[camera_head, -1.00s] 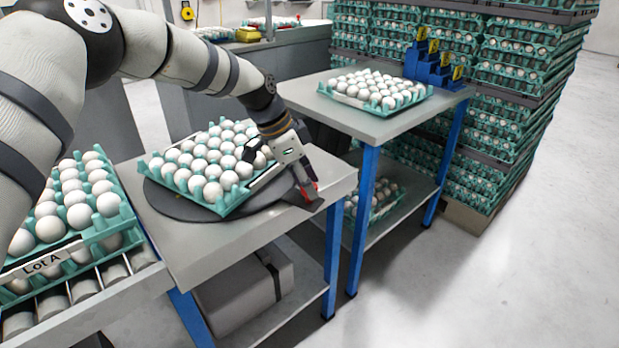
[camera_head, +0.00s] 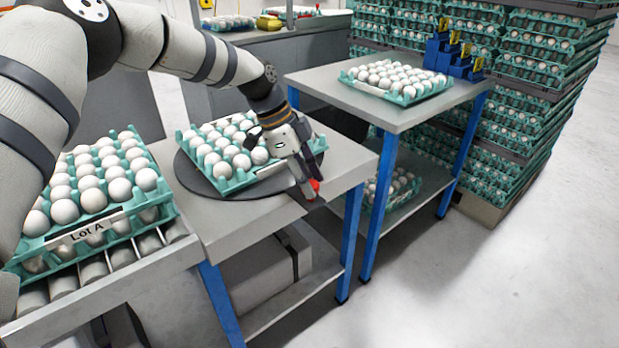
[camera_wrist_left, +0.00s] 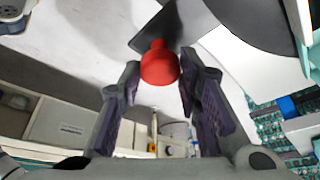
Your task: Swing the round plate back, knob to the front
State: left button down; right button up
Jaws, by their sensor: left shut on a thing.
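The round dark plate (camera_head: 197,181) lies on the grey table (camera_head: 250,224) under a teal tray of white eggs (camera_head: 241,184). Its red knob (camera_head: 315,185) is on a dark tab at the plate's right front, near the table's edge. My left gripper (camera_head: 308,188) points down and is shut on the knob. In the left wrist view the red knob (camera_wrist_left: 160,66) sits between the two fingers, with the dark tab (camera_wrist_left: 176,24) behind it. The gripper hides part of the tray's right side. My right gripper is not in view.
A tray labelled Lot A (camera_head: 88,231) stands on rollers at left, close to the plate's table. Another egg tray (camera_head: 409,96) and blue holders (camera_head: 452,58) stand on the right table (camera_head: 385,113). Stacked trays (camera_head: 520,110) rise behind. The floor at right is clear.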

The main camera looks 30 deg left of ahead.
pick_arm(q)
jog(key=shift+s+f, duration=0.3)
jog(key=shift+f, duration=0.05)
jog(key=c, duration=1.2)
grip_release()
jog(key=shift+a+r, duration=0.1)
jog(key=shift+a, duration=0.05)
jog(key=shift+r, duration=0.2)
jog(key=v, duration=1.1)
jog(key=shift+r, duration=0.35)
jog(key=shift+a, duration=0.15)
